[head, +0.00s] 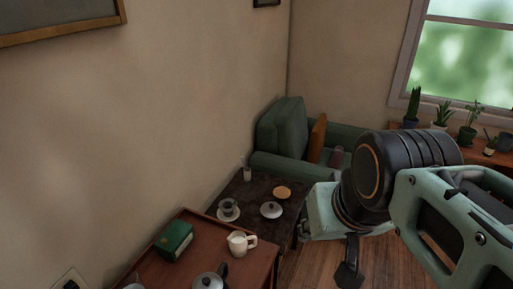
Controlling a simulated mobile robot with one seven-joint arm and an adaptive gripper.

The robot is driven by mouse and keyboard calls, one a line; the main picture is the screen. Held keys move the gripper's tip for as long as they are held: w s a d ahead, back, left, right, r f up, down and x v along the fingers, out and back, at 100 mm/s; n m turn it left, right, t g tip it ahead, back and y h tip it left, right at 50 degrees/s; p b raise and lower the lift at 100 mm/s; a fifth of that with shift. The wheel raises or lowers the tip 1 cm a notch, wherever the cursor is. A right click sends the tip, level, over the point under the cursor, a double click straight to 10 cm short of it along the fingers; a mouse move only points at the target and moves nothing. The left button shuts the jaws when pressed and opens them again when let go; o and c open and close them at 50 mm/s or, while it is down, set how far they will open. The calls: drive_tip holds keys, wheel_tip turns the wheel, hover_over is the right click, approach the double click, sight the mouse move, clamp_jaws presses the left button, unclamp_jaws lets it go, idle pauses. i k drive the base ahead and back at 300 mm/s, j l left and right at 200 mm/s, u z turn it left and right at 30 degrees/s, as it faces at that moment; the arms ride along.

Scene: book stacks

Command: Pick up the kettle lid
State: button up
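A round, pale grey lid with a small knob (271,211) lies on the dark table, near its right edge. Another round, pale metal thing with a dark top (209,281), perhaps a kettle, is cut off by the bottom edge of the picture on the brown table. I cannot tell for sure which lid belongs to a kettle. My gripper (349,273) shows as a small dark part under my pale green arm, right of both tables and apart from the lid. Whether its fingers are open or shut cannot be made out.
The dark table (240,190) also holds a cup on a saucer (228,210), a tan round thing (282,192) and a small white vase (247,174). The brown table (208,262) holds a green box (174,240) and a white mug (238,244). A green armchair (282,128) stands behind.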

sight(271, 210)
drive_tip(key=k+u, duration=0.1)
drive_tip(key=k, duration=0.5)
drive_tip(key=k+j+u, duration=0.1)
drive_tip(key=k, duration=0.55)
drive_tip(key=u, duration=1.2)
drive_tip(key=i+l+u, duration=0.1)
drive_tip(key=l, duration=0.25)
drive_tip(key=i+l, duration=0.15)
drive_tip(key=l, duration=0.25)
drive_tip(key=i+l, duration=0.15)
drive_tip(key=l, duration=0.25)
drive_tip(key=i+l, duration=0.1)
drive_tip(key=l, duration=0.25)
drive_tip(key=i+l, duration=0.15)
drive_tip(key=l, duration=0.25)
drive_tip(key=i+l, duration=0.15)
drive_tip(key=l, duration=0.25)
drive_tip(key=i+l, duration=0.1)
drive_tip(key=l, duration=0.25)
drive_tip(key=i+l, duration=0.15)
drive_tip(key=l, duration=0.25)
drive_tip(key=i+l, duration=0.15)
drive_tip(key=l, duration=0.2)
drive_tip(key=i+l, duration=0.15)
drive_tip(key=l, duration=0.25)
drive_tip(key=u, duration=0.05)
